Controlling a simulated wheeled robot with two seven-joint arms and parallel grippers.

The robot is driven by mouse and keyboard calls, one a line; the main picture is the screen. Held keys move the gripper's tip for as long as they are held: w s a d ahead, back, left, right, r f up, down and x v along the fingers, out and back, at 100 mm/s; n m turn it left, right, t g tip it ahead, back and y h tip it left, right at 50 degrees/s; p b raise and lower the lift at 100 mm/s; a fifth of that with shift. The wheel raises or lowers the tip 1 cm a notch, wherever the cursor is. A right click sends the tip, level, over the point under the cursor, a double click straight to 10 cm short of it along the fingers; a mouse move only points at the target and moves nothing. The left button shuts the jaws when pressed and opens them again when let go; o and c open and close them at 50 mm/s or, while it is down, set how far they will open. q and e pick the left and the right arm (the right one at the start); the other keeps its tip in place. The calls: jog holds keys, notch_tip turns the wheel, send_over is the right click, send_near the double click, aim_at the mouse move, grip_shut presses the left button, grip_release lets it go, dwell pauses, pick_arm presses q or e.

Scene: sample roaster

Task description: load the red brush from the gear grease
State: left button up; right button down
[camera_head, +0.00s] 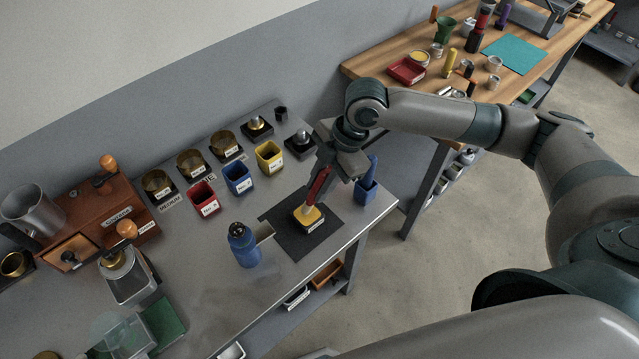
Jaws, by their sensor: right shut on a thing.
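The red brush (319,185) is in my right gripper (325,168), which is shut on its handle. The brush points down and slightly left. The label is too small to read. I cannot tell whether the bristles touch the grease or are just above it. My left gripper does not show.
A blue cup with a blue-handled tool (367,188) stands close right of the mat. A blue bottle (243,248) stands to its left. Red (203,198), blue (237,179) and yellow (269,157) bins line up behind. A wooden bench (435,87) is at back right.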

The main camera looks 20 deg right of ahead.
aim_at(320, 175)
jog(key=shift+f, duration=0.55)
dwell(0.6)
jog(key=shift+f, duration=0.15)
dwell(2.6)
jog(key=shift+p, duration=0.4)
notch_tip(320, 175, up, 7)
jog(key=p, duration=0.7)
dwell(0.9)
jog(key=shift+w+m+t+b, duration=0.35)
jog(key=shift+m+t+b, duration=0.05)
jog(key=shift+m+b, duration=0.45)
jog(key=shift+w+m+t+h+b, duration=0.3)
jog(key=shift+m+b, duration=0.4)
jog(key=shift+m, duration=0.25)
jog(key=w+d+r+m+t+h+b, duration=0.1)
jog(key=w+d+r+m+h+b, duration=0.2)
jog(key=m+b, duration=0.7)
jog(key=w+m+h, duration=0.1)
jog(key=m, duration=0.5)
jog(key=shift+w+r+m+t+h+b, duration=0.15)
jog(key=shift+m+t+h+b, duration=0.2)
jog(key=shift+m+t+h, duration=0.05)
